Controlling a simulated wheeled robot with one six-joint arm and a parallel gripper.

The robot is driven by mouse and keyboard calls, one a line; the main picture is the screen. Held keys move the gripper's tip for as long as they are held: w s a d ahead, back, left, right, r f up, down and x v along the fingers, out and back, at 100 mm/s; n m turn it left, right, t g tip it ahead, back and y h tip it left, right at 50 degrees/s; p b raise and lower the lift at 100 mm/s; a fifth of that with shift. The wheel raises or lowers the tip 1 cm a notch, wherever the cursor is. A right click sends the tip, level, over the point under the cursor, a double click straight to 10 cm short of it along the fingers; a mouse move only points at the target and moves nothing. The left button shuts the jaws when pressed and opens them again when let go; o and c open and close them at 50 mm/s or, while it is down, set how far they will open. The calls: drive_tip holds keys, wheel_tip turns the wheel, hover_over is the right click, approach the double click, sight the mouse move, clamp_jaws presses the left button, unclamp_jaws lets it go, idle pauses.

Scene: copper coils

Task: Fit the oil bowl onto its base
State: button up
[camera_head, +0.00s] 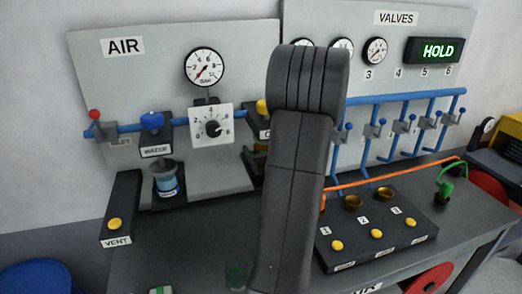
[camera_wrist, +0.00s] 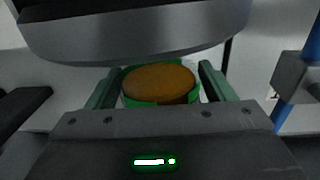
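In the wrist view, my gripper (camera_wrist: 160,88) has a green finger on each side of a round green-rimmed bowl with an orange-brown top, which I take as the oil bowl (camera_wrist: 160,80). The fingers appear shut on it. In the head view, my arm hides most of the gripper and bowl; only a dark greenish part shows left of the arm. The probable oil base (camera_head: 262,106), a dark block with a yellow knob, is partly hidden behind my arm on the AIR panel. Whether bowl and base touch cannot be told.
Left on the blue pipe is the WATER unit (camera_head: 153,135) with its blue bowl (camera_head: 167,181) below. A dial (camera_head: 211,127) and gauge (camera_head: 205,67) are close to the arm. A button box (camera_head: 376,240) stands right. A greenish cup-like shape (camera_head: 237,276) shows on the bench.

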drive_tip(key=shift+r, duration=0.15)
drive_tip(key=shift+r+p, duration=0.55)
drive_tip(key=shift+p, duration=0.3)
drive_tip(key=b+v, duration=0.2)
drive_tip(key=v, duration=1)
drive_tip(key=shift+w+f, duration=0.1)
